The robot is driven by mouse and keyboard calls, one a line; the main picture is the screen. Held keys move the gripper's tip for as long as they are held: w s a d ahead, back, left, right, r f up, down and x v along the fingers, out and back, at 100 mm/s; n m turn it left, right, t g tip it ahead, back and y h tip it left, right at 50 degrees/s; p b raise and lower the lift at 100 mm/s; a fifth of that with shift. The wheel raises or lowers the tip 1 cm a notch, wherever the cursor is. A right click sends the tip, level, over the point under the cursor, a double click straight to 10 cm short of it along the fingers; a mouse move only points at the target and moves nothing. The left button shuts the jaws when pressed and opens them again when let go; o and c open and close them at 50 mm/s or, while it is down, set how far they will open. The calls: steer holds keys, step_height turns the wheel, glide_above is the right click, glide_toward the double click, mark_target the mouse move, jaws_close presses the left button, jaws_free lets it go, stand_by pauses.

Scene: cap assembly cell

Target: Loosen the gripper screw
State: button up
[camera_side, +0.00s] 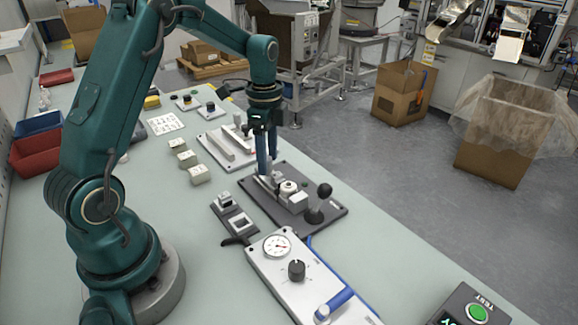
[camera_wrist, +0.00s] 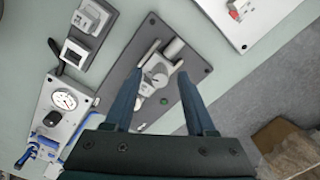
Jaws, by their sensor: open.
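A dark fixture plate (camera_side: 328,212) lies on the bench and carries a small clamp with a round pale part (camera_side: 288,187) on top. The same round part shows in the wrist view (camera_wrist: 158,75), between and beyond my fingers. I cannot tell which part is the screw. My gripper (camera_side: 266,170) points down over the left end of the clamp in the side view. In the wrist view my gripper (camera_wrist: 160,78) has its two fingers wide apart with nothing held. Whether the fingertips touch the clamp is unclear.
A lever with a black ball knob (camera_side: 324,190) stands upright on the plate. A gauge panel (camera_side: 258,258) with a dial, a black knob and a blue handle is nearer the camera. A grey two-part block (camera_side: 237,220) sits left of the plate. A white fixture (camera_side: 215,146) lies behind.

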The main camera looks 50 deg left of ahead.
steer(key=shift+r, duration=2.3)
steer(key=m, duration=0.3)
steer(key=shift+r+m, duration=0.3)
steer(key=shift+m, duration=0.1)
steer(key=shift+f+m, duration=0.1)
steer(key=shift+m, duration=0.2)
steer(key=shift+s+f, duration=0.1)
steer(key=shift+f, duration=2.35)
jaws_close()
